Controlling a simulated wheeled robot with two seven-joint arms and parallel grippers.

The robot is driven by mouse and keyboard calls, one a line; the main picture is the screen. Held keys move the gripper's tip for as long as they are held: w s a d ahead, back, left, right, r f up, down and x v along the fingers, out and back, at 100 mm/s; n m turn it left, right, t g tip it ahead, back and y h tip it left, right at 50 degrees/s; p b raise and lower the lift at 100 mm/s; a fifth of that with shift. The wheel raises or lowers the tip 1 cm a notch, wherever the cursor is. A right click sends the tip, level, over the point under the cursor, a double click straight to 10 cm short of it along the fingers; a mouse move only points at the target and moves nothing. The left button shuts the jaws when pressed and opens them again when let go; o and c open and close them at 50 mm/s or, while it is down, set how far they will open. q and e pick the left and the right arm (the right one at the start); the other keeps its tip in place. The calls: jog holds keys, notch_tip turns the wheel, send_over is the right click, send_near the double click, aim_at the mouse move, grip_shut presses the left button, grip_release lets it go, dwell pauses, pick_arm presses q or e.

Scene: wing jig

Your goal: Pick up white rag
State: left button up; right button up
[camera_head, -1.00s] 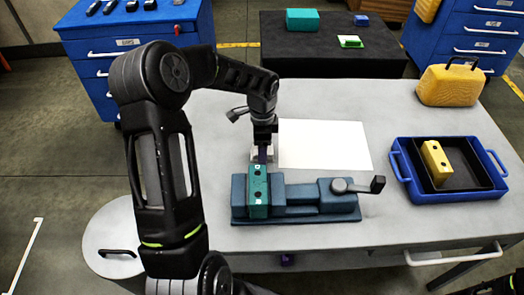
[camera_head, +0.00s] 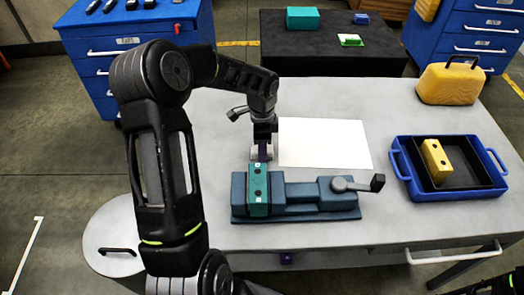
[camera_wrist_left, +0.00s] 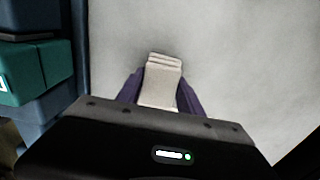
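The white rag (camera_head: 268,152) is a small folded pale bundle on the grey table, just behind the teal vise. In the left wrist view the rag (camera_wrist_left: 161,80) shows folded layers at its far end and lies between the purple fingers. My left gripper (camera_head: 262,152) points down at the rag, with a finger against each side of it. It looks shut on the rag. The gripper partly covers the rag in the head view, and I cannot tell whether the rag is clear of the table. My right gripper is not in view.
The teal vise (camera_head: 305,194) with a green block (camera_head: 258,190) stands close in front of the left gripper. A flat white sheet (camera_head: 325,143) lies to the right. A blue tray (camera_head: 398,165) holding a yellow block (camera_head: 435,160) and a yellow case (camera_head: 449,84) are farther right.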

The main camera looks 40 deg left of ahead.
pick_arm(q)
jog(key=c, duration=0.8)
notch_tip(320, 180, up, 10)
jog(key=shift+r+b, duration=0.1)
jog(key=shift+b, duration=0.45)
